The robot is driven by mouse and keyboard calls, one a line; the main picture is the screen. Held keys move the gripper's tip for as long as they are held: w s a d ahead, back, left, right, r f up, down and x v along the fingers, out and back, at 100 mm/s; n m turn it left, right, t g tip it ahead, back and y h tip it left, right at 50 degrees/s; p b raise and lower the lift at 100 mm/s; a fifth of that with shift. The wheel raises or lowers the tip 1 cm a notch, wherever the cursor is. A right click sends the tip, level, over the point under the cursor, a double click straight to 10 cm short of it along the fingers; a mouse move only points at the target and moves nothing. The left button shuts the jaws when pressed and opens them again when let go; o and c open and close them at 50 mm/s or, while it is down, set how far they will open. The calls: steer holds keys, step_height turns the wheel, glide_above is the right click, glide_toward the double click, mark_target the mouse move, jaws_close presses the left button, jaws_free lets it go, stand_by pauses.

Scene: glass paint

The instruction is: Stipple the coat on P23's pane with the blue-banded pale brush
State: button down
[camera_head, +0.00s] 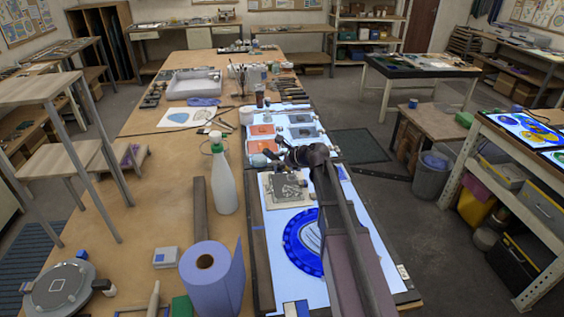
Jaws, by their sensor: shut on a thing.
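My gripper (282,158) is at the end of my arm, low over the lit light table (256,222), just behind a grey patterned pane (284,189). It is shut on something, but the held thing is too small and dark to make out. I cannot tell whether it touches a pane. Grey panes (307,132) and orange panes (262,130) lie beyond the gripper. A round blue pane (296,248) lies nearer, partly hidden by my arm. I cannot read any label, so I cannot tell which pane is P23's. The blue-banded pale brush is not clearly visible.
A white spray bottle (222,178) and a blue paper roll (213,275) stand on the wooden bench left of the light table. A dark bar (199,208) lies beside them. Jars and a brush pot (240,80) stand farther back.

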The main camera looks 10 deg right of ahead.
steer(key=shift+f, duration=0.15)
stand_by(0.3)
steer(key=shift+f+b, duration=0.65)
steer(key=shift+b, duration=0.15)
steer(key=shift+f+b, duration=0.3)
stand_by(1.3)
steer(key=shift+r, duration=0.1)
steer(key=shift+r+p, duration=1.05)
steer(key=shift+p, duration=0.1)
steer(key=shift+s, duration=0.1)
steer(key=s+a, duration=0.3)
steer(key=s, duration=0.3)
steer(key=shift+s+a, duration=0.15)
steer(key=shift+s, duration=0.15)
steer(key=shift+f, duration=0.1)
stand_by(0.5)
